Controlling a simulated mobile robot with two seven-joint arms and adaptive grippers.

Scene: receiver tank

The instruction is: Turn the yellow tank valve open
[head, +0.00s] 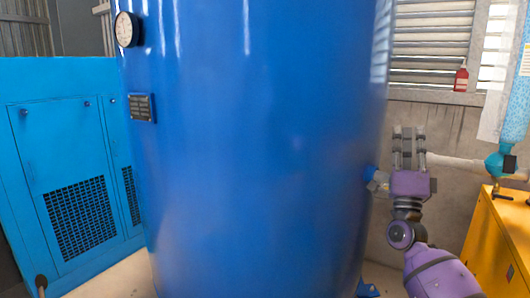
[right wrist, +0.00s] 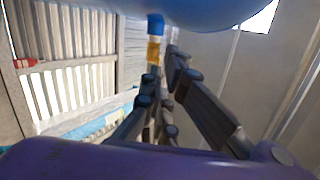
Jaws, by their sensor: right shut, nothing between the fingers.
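The large blue tank (head: 255,150) fills the middle of the head view. A blue outlet stub (head: 371,173) sticks out of its right side, with a fitting partly hidden behind my right gripper (head: 408,138). In the right wrist view, the stub (right wrist: 155,26) runs into a yellow-brass valve fitting (right wrist: 154,50) just beyond the fingers. My right gripper (right wrist: 165,65) is shut and empty, its fingers pointing up in the head view, close beside the fitting. I cannot tell whether they touch it. The valve's handle is not clearly visible. My left gripper is not in view.
A blue cabinet (head: 65,170) stands left of the tank. A yellow machine (head: 500,240) stands at lower right, below a pipe with a teal valve (head: 500,163). A red bottle (head: 461,78) stands on the window ledge. A gauge (head: 126,29) is on the tank.

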